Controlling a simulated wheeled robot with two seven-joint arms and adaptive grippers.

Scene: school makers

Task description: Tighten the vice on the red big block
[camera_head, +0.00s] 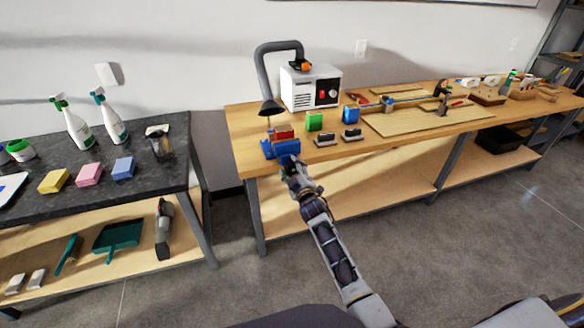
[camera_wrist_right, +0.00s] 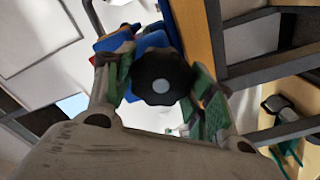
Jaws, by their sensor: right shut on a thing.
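The blue vice (camera_head: 267,150) stands at the front left corner of the wooden workbench (camera_head: 243,162). The red big block (camera_head: 284,134) sits at the vice, partly hidden behind its blue parts. In the right wrist view the blue vice (camera_wrist_right: 114,41) shows behind a black lobed knob (camera_wrist_right: 163,78). My right gripper (camera_head: 289,166) reaches the front of the vice from below. In the right wrist view the green-padded fingers of my right gripper (camera_wrist_right: 160,90) lie on both sides of the knob, shut on it. My left gripper is not in view.
A dark table (camera_head: 100,190) with spray bottles and sponges stands left, across a gap.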

